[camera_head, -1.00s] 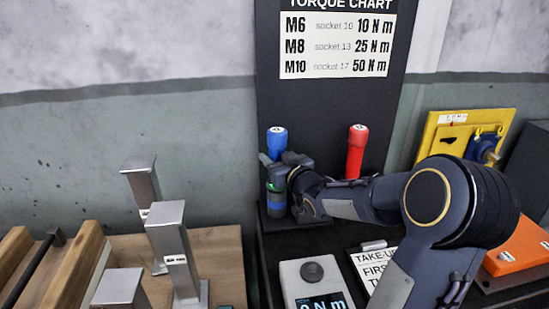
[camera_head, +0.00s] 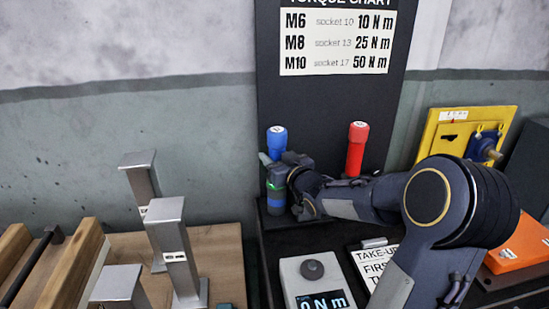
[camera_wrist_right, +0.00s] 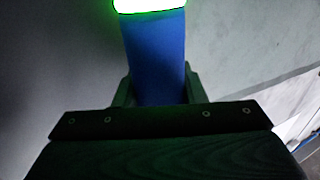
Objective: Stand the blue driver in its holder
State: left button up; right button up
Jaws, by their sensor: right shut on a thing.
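The blue driver (camera_head: 277,140) stands upright at the back of the black stand, in front of the dark board. My right gripper (camera_head: 275,165) is shut around its body from the right. In the right wrist view the blue driver (camera_wrist_right: 155,60) runs up between the fingers of my right gripper (camera_wrist_right: 157,92), with a glowing green band at the top edge. My left gripper is not in view.
A red driver (camera_head: 356,150) stands upright to the right, behind my right arm. A grey torque display (camera_head: 312,270) and a take-up card (camera_head: 373,262) lie in front. Metal posts (camera_head: 174,250) rise on a wooden bench at left. A yellow panel (camera_head: 436,140) stands at right.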

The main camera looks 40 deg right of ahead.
jog(key=o, duration=1.2)
jog(key=shift+f, duration=0.2)
jog(key=s+a, duration=0.1)
jog(key=s, duration=0.6)
jog(key=shift+s+r, duration=0.2)
jog(key=shift+s, duration=0.2)
